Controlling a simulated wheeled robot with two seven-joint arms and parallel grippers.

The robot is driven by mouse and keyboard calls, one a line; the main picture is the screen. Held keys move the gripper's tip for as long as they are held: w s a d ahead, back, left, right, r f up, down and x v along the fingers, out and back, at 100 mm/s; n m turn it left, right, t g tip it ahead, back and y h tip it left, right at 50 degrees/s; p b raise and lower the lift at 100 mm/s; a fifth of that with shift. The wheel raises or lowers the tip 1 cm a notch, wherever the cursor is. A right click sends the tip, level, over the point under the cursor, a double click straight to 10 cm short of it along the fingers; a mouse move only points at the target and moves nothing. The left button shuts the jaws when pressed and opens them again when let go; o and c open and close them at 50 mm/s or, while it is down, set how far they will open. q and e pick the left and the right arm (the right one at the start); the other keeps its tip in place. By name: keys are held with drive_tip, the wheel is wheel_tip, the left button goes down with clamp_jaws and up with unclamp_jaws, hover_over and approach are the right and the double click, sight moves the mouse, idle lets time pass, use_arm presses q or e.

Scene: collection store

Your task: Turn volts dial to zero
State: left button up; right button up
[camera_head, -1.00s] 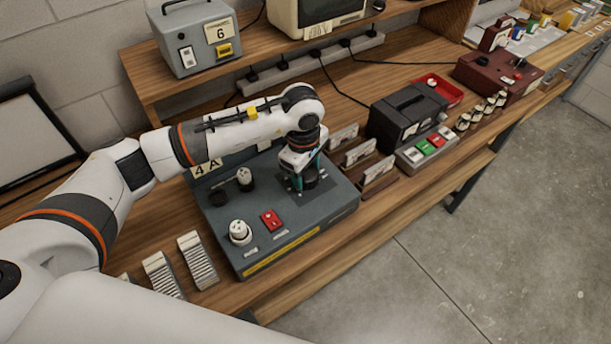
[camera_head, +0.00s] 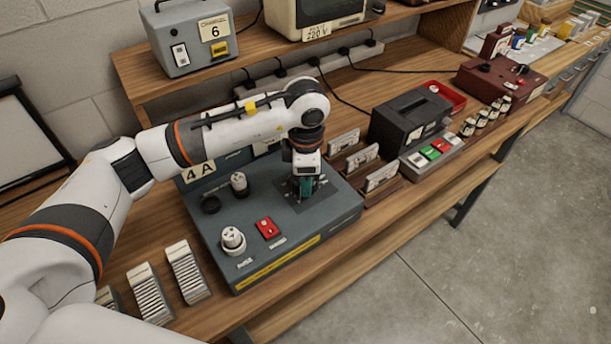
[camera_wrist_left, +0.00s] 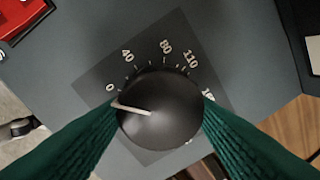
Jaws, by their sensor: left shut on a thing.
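The volts dial (camera_wrist_left: 165,108) is a round black knob with a white pointer line, seen in the left wrist view. Its scale runs from 0 through 40, 80 and 110 to a partly hidden number at the right. The pointer aims left, close to the 0 mark. My left gripper (camera_head: 304,190) points down at the right part of the grey 4 A unit (camera_head: 215,222). Its green fingers are shut on the dial, one on each side. In the head view the gripper largely hides the dial. My right gripper is out of view.
The unit also carries a red switch (camera_head: 267,228), a white knob (camera_head: 232,240) and another knob (camera_head: 239,183). Card holders (camera_head: 362,158) and a black box (camera_head: 408,118) stand to its right. Ribbed blocks (camera_head: 187,272) lie to its left. A shelf rises behind.

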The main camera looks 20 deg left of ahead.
use_arm(q)
drive_tip(key=shift+w+r, duration=0.1)
idle(0.3)
drive_tip(key=o, duration=1)
drive_tip(key=shift+c, duration=0.2)
wheel_tip(320, 180, up, 12)
drive_tip(key=b, duration=0.2)
drive_tip(key=shift+s+d+b, duration=0.15)
drive_tip(key=shift+s+b, duration=0.2)
drive_tip(key=shift+s, duration=0.1)
